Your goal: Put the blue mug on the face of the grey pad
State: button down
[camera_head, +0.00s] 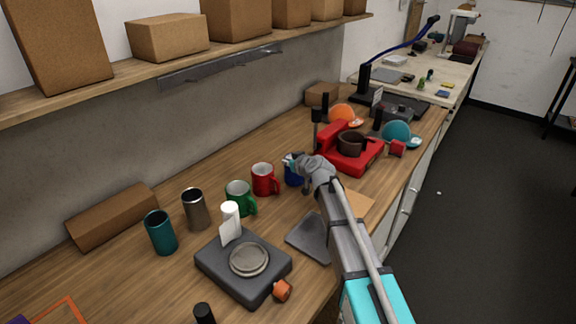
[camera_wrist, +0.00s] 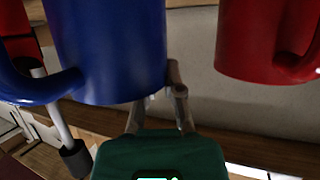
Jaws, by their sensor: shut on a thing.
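The blue mug (camera_head: 291,179) is beside the red mug (camera_head: 264,179), partly hidden behind my gripper (camera_head: 297,163). In the wrist view the blue mug (camera_wrist: 112,45) is large and close, its handle to the left. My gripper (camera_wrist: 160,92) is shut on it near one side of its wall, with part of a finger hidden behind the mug. I cannot tell whether the mug touches the counter. The grey pad (camera_head: 308,237) lies flat on the counter, nearer the front, partly covered by my arm. The visible part of its face is bare.
A dark scale (camera_head: 215,263) stands left of the pad. A green mug (camera_head: 238,197), a steel tumbler (camera_head: 195,209) and a teal tumbler (camera_head: 160,233) line the back. A red machine (camera_head: 365,160) stands to the right. A tan board (camera_head: 357,204) lies beside my arm.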

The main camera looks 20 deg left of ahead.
dwell(0.3)
jog(key=c, duration=0.8)
grip_release()
jog(key=shift+d+r, duration=0.1)
jog(key=shift+r, duration=0.05)
jog(key=p+v, duration=0.4)
jog(key=v, duration=0.8)
jog(key=shift+p, duration=0.4)
